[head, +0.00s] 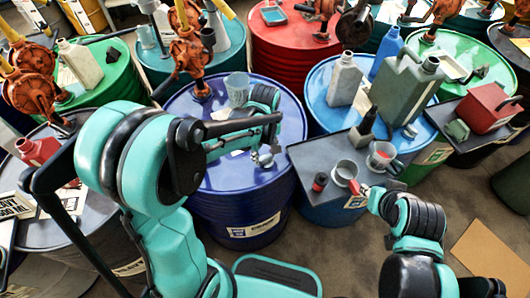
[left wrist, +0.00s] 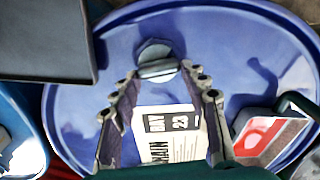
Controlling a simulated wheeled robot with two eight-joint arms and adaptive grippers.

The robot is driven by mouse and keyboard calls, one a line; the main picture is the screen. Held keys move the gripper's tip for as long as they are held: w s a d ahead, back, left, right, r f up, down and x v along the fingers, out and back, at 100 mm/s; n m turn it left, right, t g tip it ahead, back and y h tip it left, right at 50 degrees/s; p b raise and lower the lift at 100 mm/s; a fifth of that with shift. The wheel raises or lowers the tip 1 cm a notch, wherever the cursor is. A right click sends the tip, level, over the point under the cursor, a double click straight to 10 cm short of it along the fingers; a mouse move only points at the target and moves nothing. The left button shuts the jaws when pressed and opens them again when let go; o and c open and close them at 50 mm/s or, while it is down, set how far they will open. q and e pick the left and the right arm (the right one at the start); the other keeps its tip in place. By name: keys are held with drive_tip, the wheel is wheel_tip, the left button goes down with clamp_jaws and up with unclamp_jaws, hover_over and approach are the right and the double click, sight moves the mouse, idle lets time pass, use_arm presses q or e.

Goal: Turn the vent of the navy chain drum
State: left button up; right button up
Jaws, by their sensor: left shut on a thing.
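The navy drum (head: 245,215) stands in the middle of the head view, with a white label on its side. Its vent, a small grey metal cap with a crossbar (left wrist: 155,50), is on the drum top near the front right edge. My left gripper (head: 264,154) reaches down over the drum top. In the left wrist view its fingertips (left wrist: 158,72) are closed around the vent's crossbar. A label reading BAY 23 (left wrist: 170,122) lies on the drum top between the fingers. My right gripper (head: 372,190) is near a grey mug (head: 346,172); its jaws are too small to read.
A blue drum (head: 318,90) with bottles and a jerrycan (head: 402,88) is behind that.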

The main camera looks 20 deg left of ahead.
use_arm(q)
drive_tip(key=shift+n, duration=0.4)
drive_tip(key=o, duration=1.2)
drive_tip(key=shift+c, duration=0.2)
wheel_tip(320, 180, up, 12)
